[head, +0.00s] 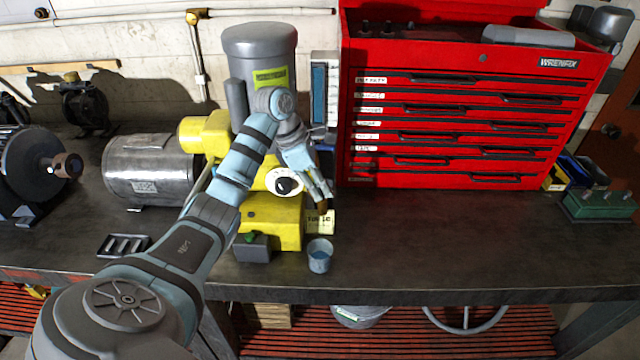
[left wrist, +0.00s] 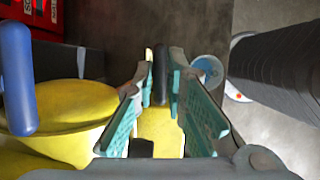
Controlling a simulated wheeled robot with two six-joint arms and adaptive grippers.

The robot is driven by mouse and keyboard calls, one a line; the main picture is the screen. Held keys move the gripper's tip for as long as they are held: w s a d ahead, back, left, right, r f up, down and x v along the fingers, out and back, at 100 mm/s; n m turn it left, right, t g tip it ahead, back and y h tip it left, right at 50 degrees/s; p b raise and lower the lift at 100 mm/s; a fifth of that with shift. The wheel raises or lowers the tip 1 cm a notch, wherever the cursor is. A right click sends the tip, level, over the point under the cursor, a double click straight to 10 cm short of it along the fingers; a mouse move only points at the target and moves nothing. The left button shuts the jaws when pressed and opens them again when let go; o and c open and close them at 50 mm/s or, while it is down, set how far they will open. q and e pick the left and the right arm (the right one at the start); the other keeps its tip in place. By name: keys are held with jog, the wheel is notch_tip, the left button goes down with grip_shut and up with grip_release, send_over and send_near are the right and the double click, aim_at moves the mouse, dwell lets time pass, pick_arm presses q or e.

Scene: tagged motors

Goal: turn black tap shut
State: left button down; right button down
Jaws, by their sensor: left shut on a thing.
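The black tap (left wrist: 161,72) shows in the left wrist view as an upright black lever between my fingers, in front of a yellow body. My left gripper (left wrist: 162,78) is shut on it, with one teal finger on each side. In the head view my left gripper (head: 324,203) reaches down at the right side of the yellow machine (head: 272,222), just right of its round dial (head: 284,184). The tap itself is mostly hidden there by the fingers. A yellow tag (head: 320,222) hangs just below the fingertips. My right gripper is not in view.
A small blue cup (head: 320,256) stands on the bench below the gripper. A grey cylinder (head: 260,75) rises behind my arm. A silver motor (head: 150,172) is at left, a red tool chest (head: 455,120) at right. The bench front right (head: 450,240) is clear.

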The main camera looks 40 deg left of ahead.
pick_arm(q)
jog(key=shift+m, duration=0.5)
jog(key=c, duration=1.6)
grip_release()
jog(key=shift+c, duration=0.2)
